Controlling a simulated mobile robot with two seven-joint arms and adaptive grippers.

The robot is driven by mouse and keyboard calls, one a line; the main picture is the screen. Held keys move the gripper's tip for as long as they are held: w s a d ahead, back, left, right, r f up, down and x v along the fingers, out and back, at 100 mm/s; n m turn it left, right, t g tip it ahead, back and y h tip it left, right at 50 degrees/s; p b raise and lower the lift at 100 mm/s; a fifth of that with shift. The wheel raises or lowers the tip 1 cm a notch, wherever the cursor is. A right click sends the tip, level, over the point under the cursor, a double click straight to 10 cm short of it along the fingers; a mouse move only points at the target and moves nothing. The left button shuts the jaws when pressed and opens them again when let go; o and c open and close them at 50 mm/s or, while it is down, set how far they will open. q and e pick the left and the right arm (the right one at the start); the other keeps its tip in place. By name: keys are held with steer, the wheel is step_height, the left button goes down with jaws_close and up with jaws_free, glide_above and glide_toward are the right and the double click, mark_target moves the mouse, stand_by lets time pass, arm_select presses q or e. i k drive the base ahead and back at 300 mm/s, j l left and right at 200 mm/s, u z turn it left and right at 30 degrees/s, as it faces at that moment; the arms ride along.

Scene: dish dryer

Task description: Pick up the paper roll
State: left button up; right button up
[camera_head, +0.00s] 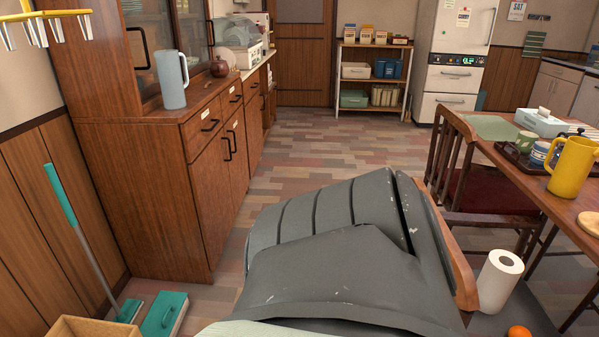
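The white paper roll (497,285) stands upright, slightly tilted in the picture, at the lower right, with its dark core hole showing on top. It is low down, beside the right edge of a large dark grey ridged object. What its base rests on looks like a grey surface, but I cannot tell exactly. Neither my left nor my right gripper shows in the head view.
The dark grey ridged object (335,270) with a wooden strip fills the lower middle. An orange (518,332) lies near the roll. A wooden table (559,207) and chair (446,172) stand at right, a brown cabinet (144,187) at left. The tiled floor (325,150) beyond is clear.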

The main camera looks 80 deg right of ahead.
mark_target(500, 271)
steer(key=k+j+z, duration=0.1)
steer(key=z, duration=3.7)
steer(key=l, duration=0.1)
